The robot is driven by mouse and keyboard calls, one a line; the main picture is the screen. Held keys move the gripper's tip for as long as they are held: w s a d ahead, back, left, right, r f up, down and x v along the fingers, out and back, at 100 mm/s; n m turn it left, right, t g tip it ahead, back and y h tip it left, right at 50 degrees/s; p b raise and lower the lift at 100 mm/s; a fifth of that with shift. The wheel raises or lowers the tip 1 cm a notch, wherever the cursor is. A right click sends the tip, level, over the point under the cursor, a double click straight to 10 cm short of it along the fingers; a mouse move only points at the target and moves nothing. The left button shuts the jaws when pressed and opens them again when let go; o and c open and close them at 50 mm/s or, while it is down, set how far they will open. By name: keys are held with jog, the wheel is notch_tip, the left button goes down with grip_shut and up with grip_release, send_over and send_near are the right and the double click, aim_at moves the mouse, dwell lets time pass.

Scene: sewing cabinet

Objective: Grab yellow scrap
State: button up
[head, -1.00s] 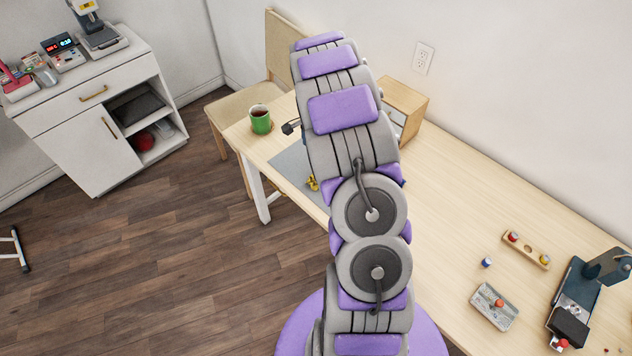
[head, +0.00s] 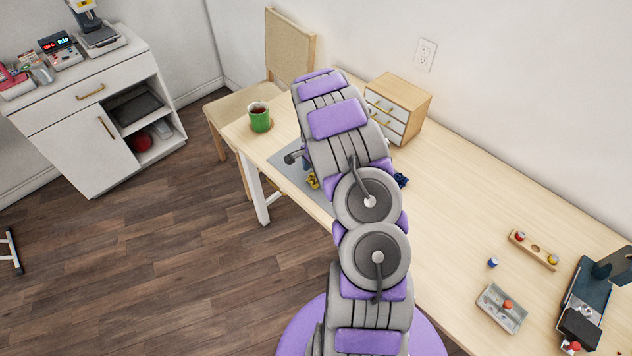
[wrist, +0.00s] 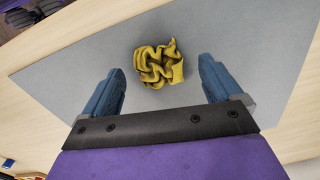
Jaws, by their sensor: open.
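The yellow scrap (wrist: 159,64) is a crumpled piece of cloth lying on the grey mat (wrist: 75,55). In the wrist view it sits between and just beyond my open gripper's (wrist: 160,75) two blue fingers, with a gap to each. My gripper is empty above the mat. In the head view a small part of the yellow scrap (head: 313,181) shows at the left side of my arm, on the grey mat (head: 290,165). My arm hides most of the mat there, and my gripper is mostly hidden behind it.
A green mug (head: 260,118) stands on the table near the mat's far-left side. A small drawer box (head: 412,100) stands against the wall. A dark blue item (head: 401,180) lies right of my arm. A thread rack (head: 534,250), tray (head: 502,308) and sewing machine (head: 583,300) are at the right.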

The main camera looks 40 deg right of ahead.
jog(key=shift+f, duration=0.85)
jog(key=c, duration=1.2)
jog(key=shift+o, duration=0.2)
